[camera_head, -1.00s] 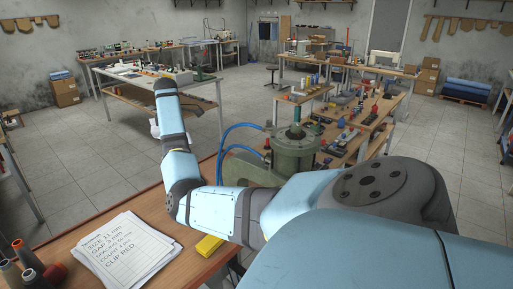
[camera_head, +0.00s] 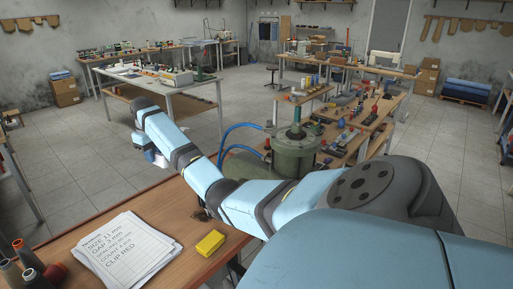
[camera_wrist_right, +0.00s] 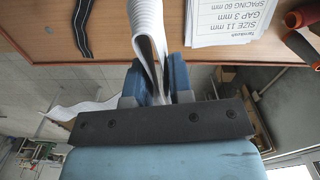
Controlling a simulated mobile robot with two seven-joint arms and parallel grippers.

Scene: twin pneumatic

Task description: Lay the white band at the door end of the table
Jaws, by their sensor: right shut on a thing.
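The white band (camera_wrist_right: 147,22) shows in the right wrist view as a ribbed strip, folded into a loop between the blue fingers of my right gripper (camera_wrist_right: 157,78). The gripper is shut on it. One length lies toward the wooden table (camera_wrist_right: 230,55), and a loose white length hangs out to the left of the fingers. In the head view the right gripper (camera_head: 154,157) is mostly hidden behind its own wrist, beyond the table's (camera_head: 115,238) far edge, and the band cannot be made out clearly. My left gripper is out of view.
Note sheets (camera_head: 125,250), a yellow block (camera_head: 211,243) and thread spools (camera_head: 28,278) sit on the near table. A black strip (camera_wrist_right: 82,25) lies on wood in the wrist view. A green machine (camera_head: 294,150) stands right of the table. A grey door (camera_head: 388,35) is at the back.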

